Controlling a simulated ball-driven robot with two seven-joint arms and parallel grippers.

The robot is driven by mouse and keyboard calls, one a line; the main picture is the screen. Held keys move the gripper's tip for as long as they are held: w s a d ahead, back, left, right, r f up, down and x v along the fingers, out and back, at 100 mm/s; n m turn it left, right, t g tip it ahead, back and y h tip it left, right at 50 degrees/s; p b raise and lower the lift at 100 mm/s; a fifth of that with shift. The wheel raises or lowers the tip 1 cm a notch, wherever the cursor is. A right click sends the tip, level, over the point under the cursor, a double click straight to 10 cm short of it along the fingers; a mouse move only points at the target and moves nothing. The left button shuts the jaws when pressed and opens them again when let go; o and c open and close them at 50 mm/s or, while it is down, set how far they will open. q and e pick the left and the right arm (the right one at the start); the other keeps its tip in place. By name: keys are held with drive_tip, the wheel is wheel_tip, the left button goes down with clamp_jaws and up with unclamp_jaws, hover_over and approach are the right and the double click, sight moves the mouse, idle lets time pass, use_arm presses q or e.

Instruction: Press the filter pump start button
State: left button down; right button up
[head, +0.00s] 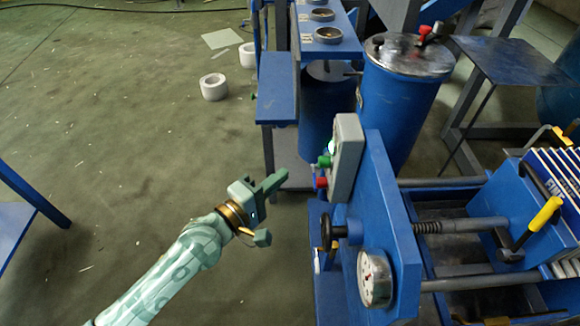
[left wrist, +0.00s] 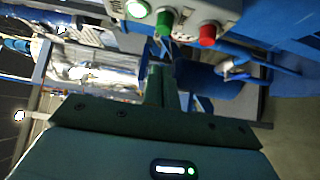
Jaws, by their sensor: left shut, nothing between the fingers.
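A grey control box (head: 347,155) is fixed to the end of the blue filter press frame. Its face carries a lit lamp (head: 332,146), a green button (head: 324,161) and a red button (head: 321,182). My left gripper (head: 283,176) is shut and empty, its fingers pointing toward the box from the left, apart from the buttons. The left wrist view shows the lit lamp (left wrist: 138,9), the green button (left wrist: 164,22) and the red button (left wrist: 207,35) at the top. The closed fingers (left wrist: 160,75) point up, nearly in line with the green button. My right gripper is out of view.
A pressure gauge (head: 374,279) and a black handwheel (head: 328,231) sit below the box. A blue tank (head: 400,105) with a metal lid and a blue bench (head: 277,95) stand behind. White rolls (head: 213,87) lie on the floor.

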use_arm(q)
drive_tip(key=v, duration=0.5)
drive_tip(key=shift+w+a, duration=0.1)
idle(0.4)
